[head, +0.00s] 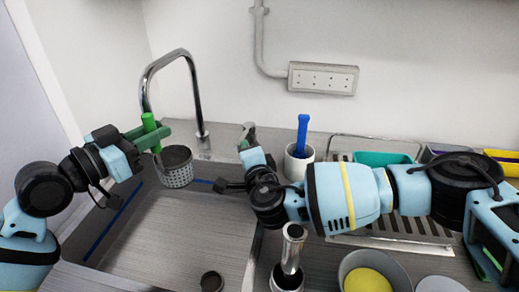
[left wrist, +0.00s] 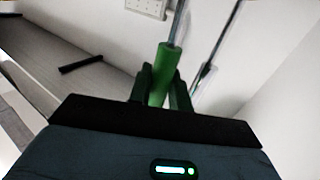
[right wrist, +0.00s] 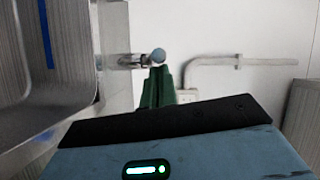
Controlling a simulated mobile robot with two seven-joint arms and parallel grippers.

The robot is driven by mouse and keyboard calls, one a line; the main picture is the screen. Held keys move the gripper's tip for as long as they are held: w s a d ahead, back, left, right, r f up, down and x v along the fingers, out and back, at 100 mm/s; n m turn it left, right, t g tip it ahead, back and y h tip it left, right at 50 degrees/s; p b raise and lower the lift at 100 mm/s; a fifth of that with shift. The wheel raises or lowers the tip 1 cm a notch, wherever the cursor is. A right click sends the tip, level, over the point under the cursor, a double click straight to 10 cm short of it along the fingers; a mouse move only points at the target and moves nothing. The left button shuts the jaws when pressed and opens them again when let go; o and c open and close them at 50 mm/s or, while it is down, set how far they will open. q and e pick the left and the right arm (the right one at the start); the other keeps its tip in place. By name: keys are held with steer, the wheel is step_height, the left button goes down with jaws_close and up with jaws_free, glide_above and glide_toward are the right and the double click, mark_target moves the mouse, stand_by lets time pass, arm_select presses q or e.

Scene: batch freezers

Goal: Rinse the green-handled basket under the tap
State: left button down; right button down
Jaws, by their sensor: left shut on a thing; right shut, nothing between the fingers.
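The basket (head: 176,172), a small perforated metal cup, hangs upright above the sink (head: 180,235). My left gripper (head: 152,135) is shut on its green handle (head: 150,122); the handle also shows between the fingers in the left wrist view (left wrist: 162,70). The chrome tap (head: 170,60) arches over the basket; its spout end is partly hidden near the green handle, and I see no running water. My right gripper (head: 248,136) is shut and empty, right of the tap's base. In the right wrist view, a chrome stem with a round grey knob (right wrist: 157,55) shows just beyond its fingertips; contact is unclear.
A blue-handled tool (head: 302,130) stands in a white cup (head: 297,165) behind my right arm. A drying rack (head: 400,230) with tubs lies at right. A metal cylinder (head: 291,250) and a grey bowl (head: 350,262) stand in front. The sink's middle is clear.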

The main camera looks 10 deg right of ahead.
arm_select(q)
steer(key=shift+d, duration=0.15)
arm_select(e)
steer(key=shift+a, duration=0.2)
steer(key=shift+s+a, duration=0.1)
step_height(320, 180, up, 10)
steer(key=shift+d, duration=0.25)
stand_by(0.4)
